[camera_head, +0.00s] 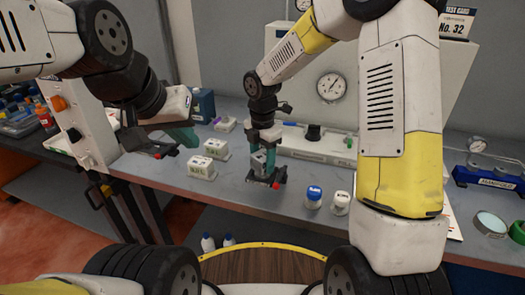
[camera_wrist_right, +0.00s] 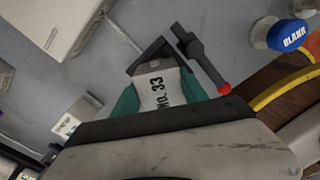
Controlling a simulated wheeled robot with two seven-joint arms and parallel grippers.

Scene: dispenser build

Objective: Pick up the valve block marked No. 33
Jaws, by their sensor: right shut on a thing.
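The valve block marked No. 33 (camera_wrist_right: 155,88) is a pale block with dark print. In the right wrist view it sits between the teal fingers of my right gripper (camera_wrist_right: 170,98), which is shut on it. In the head view my right gripper (camera_head: 264,172) points down over the bench near its front edge, and the block (camera_head: 258,159) shows only in part. I cannot tell whether the block is clear of the bench top. My left gripper (camera_head: 168,146) hangs at the left above the bench, apart from the blocks; its jaw gap is not clear.
Other pale blocks (camera_head: 202,168) (camera_head: 217,148) stand on the bench (camera_head: 240,196) left of my right gripper. A blue-capped bottle (camera_head: 313,197) and a white-capped bottle (camera_head: 341,202) stand to its right. A gauge panel (camera_head: 330,87) is behind.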

